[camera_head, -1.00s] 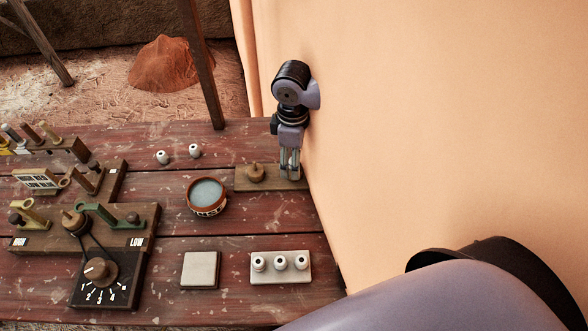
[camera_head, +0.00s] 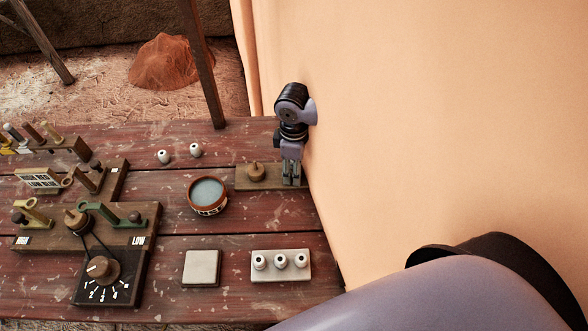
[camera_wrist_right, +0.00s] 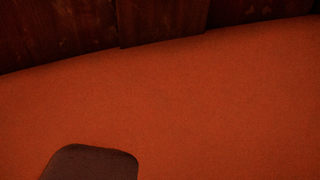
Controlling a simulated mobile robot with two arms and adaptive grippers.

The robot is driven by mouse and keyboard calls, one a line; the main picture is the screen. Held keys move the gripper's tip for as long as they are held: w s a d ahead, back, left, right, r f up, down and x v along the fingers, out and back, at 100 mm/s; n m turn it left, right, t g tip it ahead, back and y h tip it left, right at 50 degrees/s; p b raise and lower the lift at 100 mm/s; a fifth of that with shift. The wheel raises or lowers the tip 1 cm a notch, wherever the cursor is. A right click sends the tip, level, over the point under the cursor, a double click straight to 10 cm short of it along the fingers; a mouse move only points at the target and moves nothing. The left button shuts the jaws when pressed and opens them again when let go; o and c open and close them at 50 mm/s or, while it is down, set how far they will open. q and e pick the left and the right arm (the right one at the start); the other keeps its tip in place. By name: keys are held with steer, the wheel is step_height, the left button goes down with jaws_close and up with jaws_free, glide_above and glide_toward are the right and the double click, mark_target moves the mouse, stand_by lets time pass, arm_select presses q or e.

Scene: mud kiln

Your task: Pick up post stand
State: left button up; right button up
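The likeliest post stand is a flat wooden board with a short round wooden post (camera_head: 257,172) on it, at the back right of the table in the head view; its bare surface shows beside the post (camera_head: 272,182). My right gripper (camera_head: 291,182) points down at the board's right end, to the right of the post and apart from it. Its two fingers look close together, and I cannot tell whether they touch or grip the board. In the right wrist view, one dark fingertip (camera_wrist_right: 92,164) shows before a plain orange surface. My left gripper is not in view.
The table (camera_head: 215,255) also holds a round grey-topped pot (camera_head: 207,206), a pale square tile (camera_head: 201,268), a white block (camera_head: 303,274) with three white knobs, and a dial device (camera_head: 98,268) at left.

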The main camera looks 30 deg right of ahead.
steer(key=c, duration=0.6)
steer(key=shift+r, duration=0.1)
step_height(320, 180, up, 20)
steer(key=shift+f+b, duration=0.1)
steer(key=shift+b, duration=0.45)
steer(key=shift+p, duration=0.85)
